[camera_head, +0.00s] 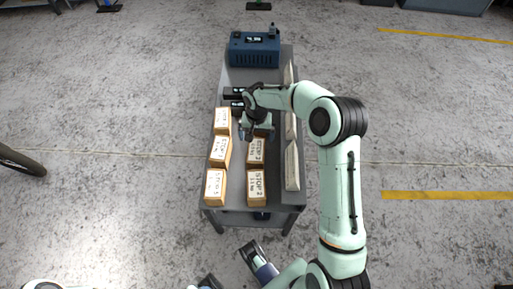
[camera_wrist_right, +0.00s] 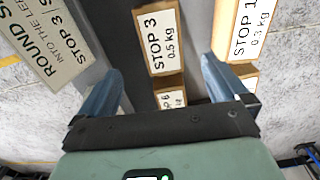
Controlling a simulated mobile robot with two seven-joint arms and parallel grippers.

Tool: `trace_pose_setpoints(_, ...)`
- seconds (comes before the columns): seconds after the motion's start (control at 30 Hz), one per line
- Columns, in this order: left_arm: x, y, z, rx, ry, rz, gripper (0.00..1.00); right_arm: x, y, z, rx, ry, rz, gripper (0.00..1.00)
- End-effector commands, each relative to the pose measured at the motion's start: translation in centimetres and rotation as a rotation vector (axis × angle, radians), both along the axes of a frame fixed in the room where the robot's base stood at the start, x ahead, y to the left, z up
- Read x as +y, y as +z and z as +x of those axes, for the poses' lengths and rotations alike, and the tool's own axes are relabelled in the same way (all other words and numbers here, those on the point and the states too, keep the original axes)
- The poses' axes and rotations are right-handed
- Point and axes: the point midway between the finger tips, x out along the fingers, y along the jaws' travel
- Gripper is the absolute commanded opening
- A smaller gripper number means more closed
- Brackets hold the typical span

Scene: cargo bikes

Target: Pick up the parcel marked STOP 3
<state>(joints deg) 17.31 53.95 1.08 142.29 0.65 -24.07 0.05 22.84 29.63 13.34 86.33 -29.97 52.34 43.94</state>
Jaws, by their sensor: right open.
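The parcel marked STOP 3 (camera_wrist_right: 160,38), a brown box with a white label reading 0.5 kg, shows in the right wrist view, beyond and between the fingertips. My right gripper (camera_wrist_right: 165,85) is open, with its two blue-grey fingers apart and nothing held between them. In the head view the right gripper (camera_head: 257,134) is over the right column of parcels on the grey cart (camera_head: 236,200) and hides part of that column. I cannot read surely which parcel there is STOP 3. My left gripper cannot be made out clearly among parts at the bottom edge.
A parcel marked STOP 1 (camera_wrist_right: 250,30) lies beside STOP 3, and another parcel (camera_wrist_right: 172,98) is close below it. A printed board (camera_wrist_right: 50,45) stands on the other side. A blue device (camera_head: 254,50) sits at the cart's far end. Floor beside the cart is clear.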

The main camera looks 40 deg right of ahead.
Motion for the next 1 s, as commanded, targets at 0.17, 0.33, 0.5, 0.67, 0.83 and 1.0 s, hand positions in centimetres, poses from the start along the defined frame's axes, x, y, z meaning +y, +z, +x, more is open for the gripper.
trace_pose_setpoints(0.17,0.1,-0.5,0.1,-0.004,0.002,0.002,0.43,0.0,-3.5,-0.1,0.007,0.000,0.003,1.00)
trace_pose_setpoints(0.33,0.1,-0.8,0.3,-0.010,0.003,0.002,0.43,0.0,-6.5,-0.1,0.005,0.000,0.002,1.00)
trace_pose_setpoints(0.5,0.0,-0.9,0.4,-0.013,0.004,0.002,0.43,0.0,-7.8,0.0,0.002,0.000,0.001,1.00)
trace_pose_setpoints(0.67,0.0,-1.1,0.4,-0.016,0.004,0.003,0.43,0.0,-9.4,0.1,0.004,0.000,0.003,1.00)
trace_pose_setpoints(0.83,0.0,-1.4,0.6,-0.020,0.005,0.004,0.43,-0.1,-12.0,0.4,0.003,0.000,0.003,1.00)
trace_pose_setpoints(1.0,0.0,-1.5,0.7,-0.024,0.005,0.004,0.43,-0.1,-13.0,0.4,0.001,0.000,0.001,1.00)
